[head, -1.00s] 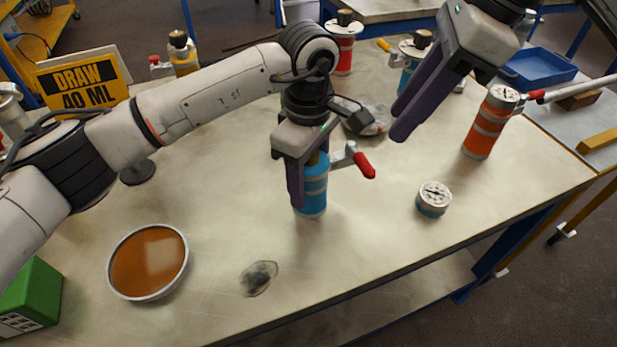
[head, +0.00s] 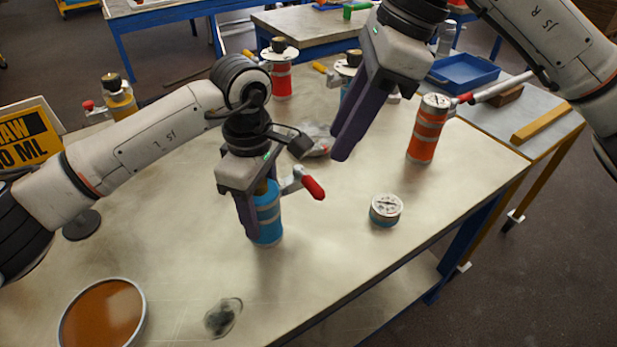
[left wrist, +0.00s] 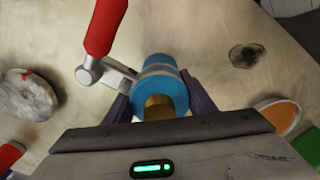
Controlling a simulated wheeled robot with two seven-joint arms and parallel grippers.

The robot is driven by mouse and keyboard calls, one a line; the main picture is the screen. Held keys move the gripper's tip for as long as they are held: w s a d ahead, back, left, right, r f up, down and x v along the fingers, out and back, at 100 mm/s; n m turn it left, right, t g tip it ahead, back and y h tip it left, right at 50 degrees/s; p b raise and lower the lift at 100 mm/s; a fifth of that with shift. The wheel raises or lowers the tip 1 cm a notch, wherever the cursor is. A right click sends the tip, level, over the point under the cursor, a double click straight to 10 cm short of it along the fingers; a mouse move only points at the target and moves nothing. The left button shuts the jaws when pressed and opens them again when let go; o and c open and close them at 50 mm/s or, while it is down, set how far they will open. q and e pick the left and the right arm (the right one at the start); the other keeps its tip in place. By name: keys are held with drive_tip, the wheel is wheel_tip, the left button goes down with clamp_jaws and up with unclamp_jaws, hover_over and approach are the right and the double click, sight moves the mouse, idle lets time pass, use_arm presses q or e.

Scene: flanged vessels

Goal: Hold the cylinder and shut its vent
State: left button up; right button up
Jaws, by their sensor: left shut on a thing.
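A blue cylinder (head: 267,213) with grey bands stands upright on the table in the head view. A lever with a red handle (head: 313,187) sticks out from its upper side to the right. My left gripper (head: 258,220) is shut around the cylinder from above, with one finger on its near left side. In the left wrist view the cylinder (left wrist: 158,68) sits between both fingers, its brass top towards the camera, and the red handle (left wrist: 105,25) points away at upper left. My right gripper (head: 350,135) hangs above the table, apart from the cylinder; its fingers overlap in view.
A round gauge (head: 386,210) lies right of the cylinder. An orange cylinder (head: 426,135) with a gauge top stands farther right. Red (head: 280,75) and yellow (head: 119,100) vessels stand behind. An amber dish (head: 103,318) and a dark stain (head: 222,318) are at the front.

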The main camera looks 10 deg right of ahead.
drive_tip(key=shift+o, duration=0.5)
drive_tip(key=m+y, duration=1.1)
drive_tip(key=m, duration=0.4)
approach(313, 186)
drive_tip(key=x, duration=0.6)
drive_tip(key=f+x, duration=0.1)
drive_tip(key=x, duration=0.3)
drive_tip(key=shift+w, duration=0.4)
drive_tip(key=shift+d, duration=0.1)
clamp_jaws()
